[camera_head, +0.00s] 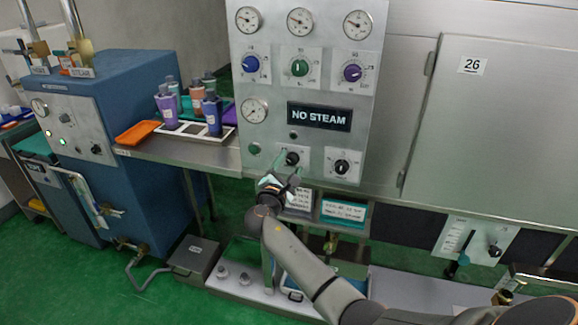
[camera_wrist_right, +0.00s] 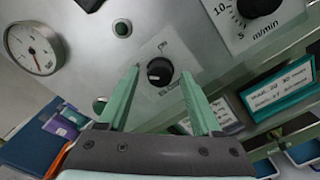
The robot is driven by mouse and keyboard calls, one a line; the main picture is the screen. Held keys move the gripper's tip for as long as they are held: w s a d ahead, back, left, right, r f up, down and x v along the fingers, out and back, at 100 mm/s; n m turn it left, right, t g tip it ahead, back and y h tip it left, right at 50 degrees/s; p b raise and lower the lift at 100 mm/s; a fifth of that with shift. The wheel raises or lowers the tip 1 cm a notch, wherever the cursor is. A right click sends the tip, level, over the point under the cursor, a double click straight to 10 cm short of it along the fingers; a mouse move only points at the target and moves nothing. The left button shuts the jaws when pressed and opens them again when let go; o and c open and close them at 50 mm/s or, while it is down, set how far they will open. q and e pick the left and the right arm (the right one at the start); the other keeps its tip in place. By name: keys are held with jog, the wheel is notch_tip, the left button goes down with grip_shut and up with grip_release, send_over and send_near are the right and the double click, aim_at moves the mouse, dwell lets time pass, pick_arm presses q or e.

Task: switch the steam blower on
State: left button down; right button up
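The grey control panel (camera_head: 271,88) carries a black rotary switch (camera_head: 292,158) on a pale plate, low on its face. The switch also shows in the right wrist view (camera_wrist_right: 159,72), with lettering too small to read surely. My right gripper (camera_head: 286,176) is just in front of and below it. In the wrist view its green fingers (camera_wrist_right: 160,90) are spread apart, with the switch showing between their tips; I see no contact. A dark display (camera_head: 319,117) above the switch reads "NO STEAM". A round green lamp (camera_head: 254,149) looks unlit. My left gripper is out of view.
A black m/min dial (camera_head: 342,167) is right of the switch. Gauges (camera_head: 300,22) and coloured knobs (camera_head: 300,67) are above. Sign holders (camera_head: 343,212) hang below the panel.

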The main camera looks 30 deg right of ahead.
grip_shut()
dwell(0.3)
jog(key=shift+f, duration=0.1)
